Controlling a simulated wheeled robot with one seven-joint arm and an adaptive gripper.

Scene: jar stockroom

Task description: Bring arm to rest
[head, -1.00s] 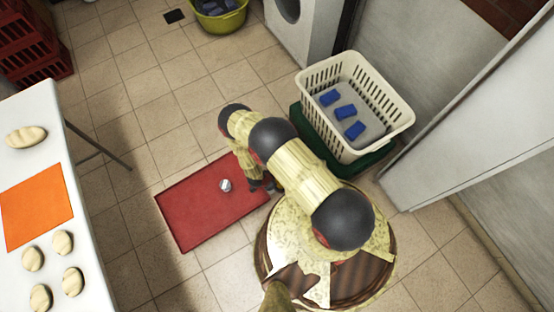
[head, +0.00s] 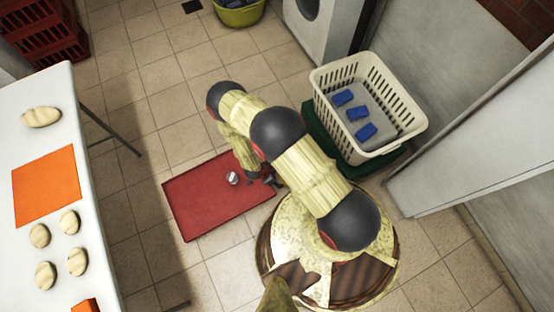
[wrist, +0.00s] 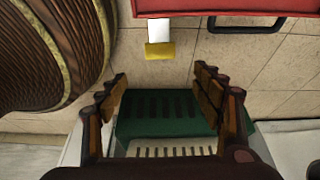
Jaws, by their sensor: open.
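My gripper (head: 264,181) hangs low at the right edge of the red mat (head: 196,209), mostly hidden under my bent arm in the head view. In the wrist view my gripper (wrist: 162,88) is open, with nothing between its two fingers. A small silvery item (head: 233,178) lies on the mat, to the left of the gripper and apart from it. The wrist view shows a white and yellow item (wrist: 159,50) on the floor beside the red surface (wrist: 215,5); I cannot tell what it is.
A cream basket (head: 400,110) holding several blue blocks stands on a green base (head: 318,125) at right, close to my arm. A white table (head: 95,225) with pale lumps and an orange sheet (head: 46,186) stands at left. Floor between table and mat is clear.

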